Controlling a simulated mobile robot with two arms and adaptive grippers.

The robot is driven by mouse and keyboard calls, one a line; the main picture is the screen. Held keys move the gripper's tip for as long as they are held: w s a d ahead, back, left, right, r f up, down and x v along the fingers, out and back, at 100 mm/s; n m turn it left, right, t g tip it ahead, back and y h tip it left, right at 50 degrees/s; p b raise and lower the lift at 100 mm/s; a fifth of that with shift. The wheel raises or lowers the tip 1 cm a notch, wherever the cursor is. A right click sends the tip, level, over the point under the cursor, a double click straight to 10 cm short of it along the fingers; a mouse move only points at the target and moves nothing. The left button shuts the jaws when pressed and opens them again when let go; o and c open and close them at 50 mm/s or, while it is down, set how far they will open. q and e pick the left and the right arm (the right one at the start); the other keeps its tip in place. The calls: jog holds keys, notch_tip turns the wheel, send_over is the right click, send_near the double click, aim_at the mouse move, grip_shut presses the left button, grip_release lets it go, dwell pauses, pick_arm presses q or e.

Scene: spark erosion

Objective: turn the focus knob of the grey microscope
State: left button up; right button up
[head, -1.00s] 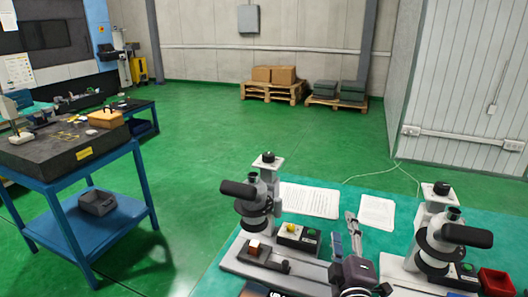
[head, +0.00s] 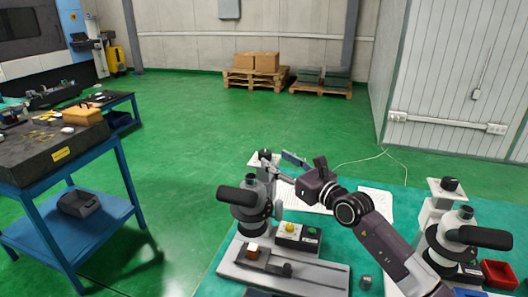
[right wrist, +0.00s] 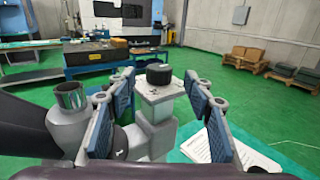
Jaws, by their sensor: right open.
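The grey microscope (head: 254,222) stands at the left of the green bench, with a black tube pointing left. A black round knob (head: 265,154) tops its column. My right gripper (head: 279,163) is open beside the top of this column, just right of the knob. In the right wrist view, the knob (right wrist: 158,74) sits on a pale square plate and shows between the two open fingers, beyond their tips. Contact is not visible. My left gripper is not in view.
A second, paler microscope (head: 462,236) stands at the right, near a red bin (head: 498,274). White sheets (head: 376,203) lie behind my right arm. A small box with a yellow button (head: 290,231) stands beside the grey microscope's base. Open green floor lies beyond the bench.

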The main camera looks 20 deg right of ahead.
aim_at(265, 152)
jog(key=x, duration=0.5)
jog(key=shift+w, duration=0.1)
jog(key=shift+w+a, duration=0.3)
jog(key=shift+w, duration=0.2)
jog(key=shift+c, duration=0.2)
jog(key=shift+c, duration=1.2)
jog(key=c, duration=0.9)
jog(key=r+m+h+p, duration=0.1)
jog(key=p, duration=0.6)
jog(key=shift+w+r+t+h+p, duration=0.1)
jog(key=shift+r+t+h+p, duration=0.2)
jog(key=shift+t, duration=0.1)
jog(key=shift+d+f+m+p, duration=0.1)
jog(key=shift+f+m+p, duration=0.15)
jog(key=shift+p, duration=0.45)
jog(key=shift+f+h, duration=0.15)
jog(key=shift+h, duration=0.25)
